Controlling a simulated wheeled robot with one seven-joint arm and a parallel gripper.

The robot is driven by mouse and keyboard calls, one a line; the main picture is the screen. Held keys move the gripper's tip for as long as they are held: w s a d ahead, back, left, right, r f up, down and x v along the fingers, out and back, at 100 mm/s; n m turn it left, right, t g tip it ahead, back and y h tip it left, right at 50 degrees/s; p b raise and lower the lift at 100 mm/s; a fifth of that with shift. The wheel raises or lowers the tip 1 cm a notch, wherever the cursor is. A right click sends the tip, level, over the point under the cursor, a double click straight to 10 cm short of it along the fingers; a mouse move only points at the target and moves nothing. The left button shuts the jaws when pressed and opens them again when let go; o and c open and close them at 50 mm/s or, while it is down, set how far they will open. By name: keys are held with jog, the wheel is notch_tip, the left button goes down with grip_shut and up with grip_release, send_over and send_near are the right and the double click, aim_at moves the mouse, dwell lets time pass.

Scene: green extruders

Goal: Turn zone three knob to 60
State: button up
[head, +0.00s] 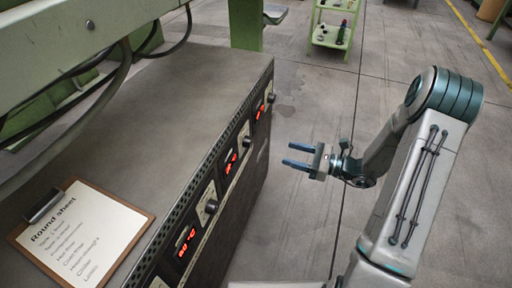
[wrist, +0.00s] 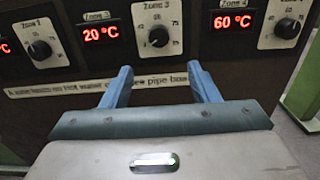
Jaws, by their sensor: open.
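In the wrist view the zone three knob (wrist: 158,37) is a small black dial on a light plate. Its display (wrist: 102,33), just left of it, reads 20 °C in red. My gripper (wrist: 160,78) is open and empty, with its two blue fingers apart below the knob in the picture, one to each side. The knob's pointer is too small to read surely. In the head view my gripper (head: 289,154) points left at the cabinet's control face, clear of it. The knob seems to be the middle one (head: 247,142) there.
The zone four knob (wrist: 285,28) and its 60 °C display (wrist: 232,23) are to the right. Another knob (wrist: 40,49) is to the left. A clipboard (head: 135,238) lies on the cabinet top (head: 160,100). Open floor surrounds the arm; a green trolley (head: 333,30) stands far back.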

aim_at(252, 143)
jog(key=b+x, duration=0.2)
jog(key=x, duration=1)
jog(key=shift+a, duration=0.2)
jog(key=c, duration=1)
